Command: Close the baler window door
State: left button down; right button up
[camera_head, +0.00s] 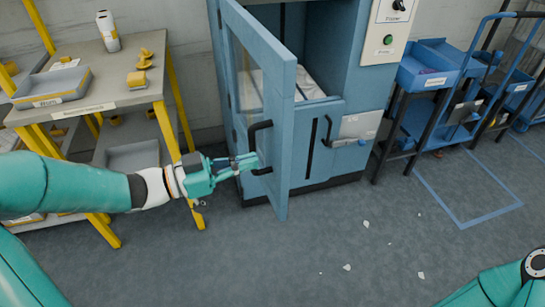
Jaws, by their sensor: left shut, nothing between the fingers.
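The blue baler (364,90) stands in the middle of the camera_head view. Its window door (272,75) is hinged on the left and stands open, swung out toward me. A black handle (261,138) is on the door's left-hand face. My left gripper (256,162) is shut, with its fingertips at the lower part of this handle; I cannot tell whether they touch it. Some pale material (309,88) lies inside the baler opening. Of my right arm, only a teal part shows at the bottom right; its gripper is out of view.
A yellow-framed workbench (118,94) with a grey tray (50,88) stands at the left, close to my left arm. Blue trolleys (428,65) stand at the right. The grey floor (370,245) in front is clear except for small white scraps.

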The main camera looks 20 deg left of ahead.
aim_at(280, 153)
pick_arm(q)
jog(key=shift+x, duration=2.4)
